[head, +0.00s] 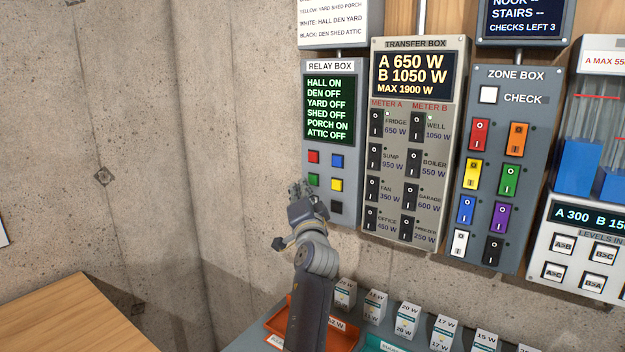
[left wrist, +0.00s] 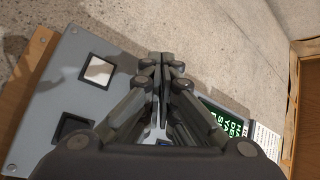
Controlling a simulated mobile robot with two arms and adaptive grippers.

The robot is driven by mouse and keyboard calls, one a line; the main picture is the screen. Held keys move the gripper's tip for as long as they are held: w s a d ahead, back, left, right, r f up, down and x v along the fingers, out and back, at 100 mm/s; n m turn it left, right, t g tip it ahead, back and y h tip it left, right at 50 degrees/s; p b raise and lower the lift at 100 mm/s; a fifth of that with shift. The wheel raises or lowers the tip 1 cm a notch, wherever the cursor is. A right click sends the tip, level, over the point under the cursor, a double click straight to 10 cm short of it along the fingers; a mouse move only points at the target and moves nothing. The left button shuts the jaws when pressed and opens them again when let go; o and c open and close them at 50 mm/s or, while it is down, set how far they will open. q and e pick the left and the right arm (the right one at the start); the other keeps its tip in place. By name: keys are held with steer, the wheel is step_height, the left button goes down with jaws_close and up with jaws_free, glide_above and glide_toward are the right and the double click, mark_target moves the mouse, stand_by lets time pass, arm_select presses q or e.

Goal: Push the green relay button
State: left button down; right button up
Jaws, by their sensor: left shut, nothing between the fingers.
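The relay box (head: 347,205) is a grey wall panel with a dark screen (head: 330,108) reading HALL ON, DEN OFF, YARD OFF, SHED OFF, PORCH ON, ATTIC OFF. Its green button (head: 313,180) sits below the red button (head: 314,157) and left of the yellow button (head: 336,185). My left gripper (head: 297,188) is shut and empty, its tips just beside the green button at lower left. Contact cannot be told. In the left wrist view the shut fingers (left wrist: 164,62) hide the green button; the white button (left wrist: 97,72) shows beside them. My right gripper is out of view.
The blue button (head: 337,161) and black button (head: 336,206) are close by on the same panel. The transfer box (head: 440,150) with several switches hangs just right. Below are labelled blocks and an orange tray (head: 340,338). Bare concrete wall (head: 230,150) lies left.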

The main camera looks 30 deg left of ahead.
arm_select(q)
steer(key=s+p, duration=0.1)
steer(key=s, duration=0.1)
steer(key=s+p, duration=0.1)
steer(key=s, duration=0.1)
steer(key=shift+s+a+p, duration=0.2)
steer(key=shift+s+p, duration=0.1)
steer(key=shift+p, duration=0.1)
stand_by(0.4)
